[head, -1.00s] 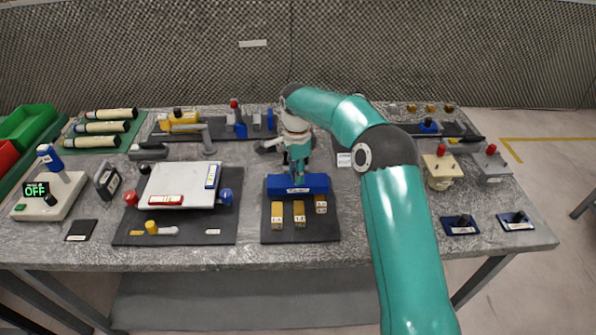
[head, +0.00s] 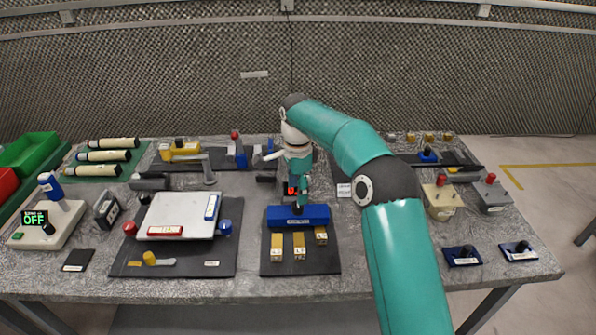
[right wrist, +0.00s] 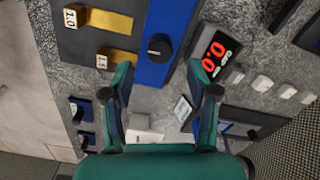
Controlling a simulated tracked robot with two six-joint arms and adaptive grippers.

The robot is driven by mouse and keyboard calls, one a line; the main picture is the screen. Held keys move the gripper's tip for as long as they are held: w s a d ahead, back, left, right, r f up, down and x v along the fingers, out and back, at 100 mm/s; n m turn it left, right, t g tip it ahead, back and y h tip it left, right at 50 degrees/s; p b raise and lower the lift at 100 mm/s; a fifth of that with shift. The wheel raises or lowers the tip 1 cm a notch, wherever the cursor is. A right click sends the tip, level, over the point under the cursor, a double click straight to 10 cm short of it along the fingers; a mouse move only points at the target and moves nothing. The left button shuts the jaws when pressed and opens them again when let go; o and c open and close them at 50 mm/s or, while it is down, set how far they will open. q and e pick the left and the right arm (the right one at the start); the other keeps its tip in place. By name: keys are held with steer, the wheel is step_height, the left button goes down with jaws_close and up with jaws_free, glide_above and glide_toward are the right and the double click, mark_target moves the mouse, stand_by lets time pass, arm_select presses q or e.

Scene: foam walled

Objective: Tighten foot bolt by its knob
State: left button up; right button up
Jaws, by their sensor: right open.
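A blue block (head: 297,216) with a small pale label lies on a dark mat at the table's middle. In the right wrist view the blue block (right wrist: 152,76) carries a round black knob (right wrist: 159,47), which I take for the foot bolt's knob. My right gripper (head: 300,198) is over the block's rear side in the head view and covers the knob there. In the right wrist view my right gripper (right wrist: 160,70) is open and empty. Its teal fingers reach toward either side of the knob and do not visibly touch it. My left gripper is out of view.
A gap display (right wrist: 220,52) reading 0.0 stands close beside the right finger. Yellow gauge blocks (head: 299,246) lie in front of the blue block. A white plate fixture (head: 178,215) stands to the left. Bare tabletop (head: 380,225) shows to the right.

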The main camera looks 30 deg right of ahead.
step_height(320, 180, up, 7)
stand_by(0.3)
steer(key=shift+f, duration=0.15)
stand_by(0.3)
